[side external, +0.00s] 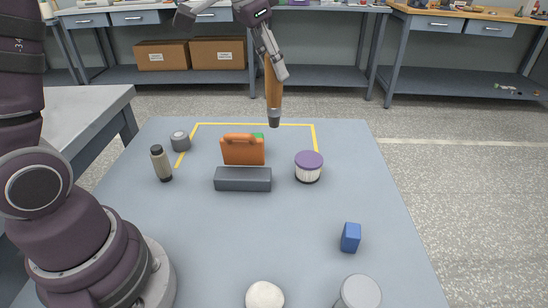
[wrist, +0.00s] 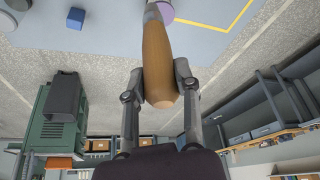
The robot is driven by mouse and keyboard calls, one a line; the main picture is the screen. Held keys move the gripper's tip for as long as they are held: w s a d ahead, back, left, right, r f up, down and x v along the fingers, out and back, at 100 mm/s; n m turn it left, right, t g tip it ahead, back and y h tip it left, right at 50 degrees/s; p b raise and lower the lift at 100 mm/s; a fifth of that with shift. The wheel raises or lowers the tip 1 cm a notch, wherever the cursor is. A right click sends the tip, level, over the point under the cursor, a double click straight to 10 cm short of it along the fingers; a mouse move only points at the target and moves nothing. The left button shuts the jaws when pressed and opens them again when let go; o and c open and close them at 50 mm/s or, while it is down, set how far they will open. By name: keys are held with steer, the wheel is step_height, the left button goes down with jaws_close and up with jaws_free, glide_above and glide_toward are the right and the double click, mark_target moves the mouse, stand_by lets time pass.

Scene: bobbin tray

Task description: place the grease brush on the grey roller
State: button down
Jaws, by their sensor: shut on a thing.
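In the wrist view the two fingers of my gripper (wrist: 160,92) close on both sides of the wooden handle (wrist: 157,55). Two grey cylinders could be the grey roller: a short one (side external: 180,141) at the far left of the table, and a paler one (side external: 360,292) at the near right edge. I cannot tell which it is. The brush is apart from both.
An orange case-like object (side external: 243,150) stands behind a dark grey box (side external: 243,179). A purple-topped white pot (side external: 308,168), a beige bottle (side external: 161,164), a blue block (side external: 351,237) and a white ball (side external: 265,295) stand around. Yellow lines (side external: 255,124) mark the far area.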

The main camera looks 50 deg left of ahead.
steer(key=s+a+f+n+g+y, duration=0.1)
steer(key=s+a+n+y, duration=0.2)
steer(key=a+n, duration=0.7)
steer(key=s+a+n+g+y, duration=0.15)
steer(key=s+a+n, duration=0.25)
steer(key=a, duration=1.3)
step_height(320, 180, down, 10)
steer(key=shift+a+f+n+y, duration=0.25)
steer(key=shift+n+y, duration=0.1)
steer(key=shift+n, duration=0.05)
steer(key=shift+f+t, duration=0.1)
steer(key=shift+t, duration=0.15)
steer(key=c, duration=0.8)
jaws_free()
